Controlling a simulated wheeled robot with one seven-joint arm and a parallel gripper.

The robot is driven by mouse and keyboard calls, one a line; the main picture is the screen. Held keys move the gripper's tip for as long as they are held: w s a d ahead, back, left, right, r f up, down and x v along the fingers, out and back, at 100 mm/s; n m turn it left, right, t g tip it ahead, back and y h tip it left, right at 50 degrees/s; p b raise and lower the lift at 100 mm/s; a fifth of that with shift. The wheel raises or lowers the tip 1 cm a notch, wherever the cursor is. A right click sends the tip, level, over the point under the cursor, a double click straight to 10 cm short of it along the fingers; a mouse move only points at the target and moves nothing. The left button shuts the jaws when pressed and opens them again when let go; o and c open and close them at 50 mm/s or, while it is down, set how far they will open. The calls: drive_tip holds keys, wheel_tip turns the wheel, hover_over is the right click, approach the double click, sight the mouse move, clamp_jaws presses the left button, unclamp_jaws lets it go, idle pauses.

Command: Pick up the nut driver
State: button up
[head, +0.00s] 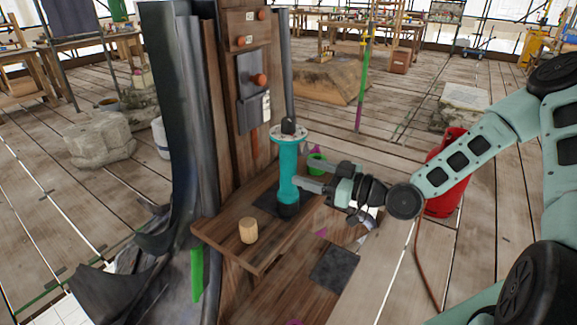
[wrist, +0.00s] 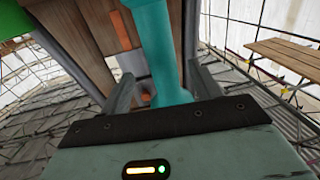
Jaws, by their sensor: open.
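The nut driver, which I take to be the teal upright tool (head: 288,172), stands on the wooden shelf (head: 228,232). It has a pale flange and dark knob on top and a dark foot. My gripper (head: 303,178) reaches in from the right at the height of its shaft. In the wrist view the teal shaft (wrist: 156,45) lies between the two open fingers (wrist: 163,88). The fingers are apart, with one on each side of it. Whether either finger touches the shaft cannot be told.
A wooden cylinder (head: 248,230) stands near the shelf's front edge. A wooden panel with orange knobs (head: 260,80) rises behind the shelf. A red gas cylinder (head: 445,175) stands at the right, beneath my arm.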

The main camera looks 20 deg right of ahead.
sight(281, 165)
drive_tip(key=shift+p+x, duration=0.75)
drive_tip(key=shift+x, duration=3.25)
drive_tip(key=shift+s+a, duration=0.15)
drive_tip(key=c, duration=1.2)
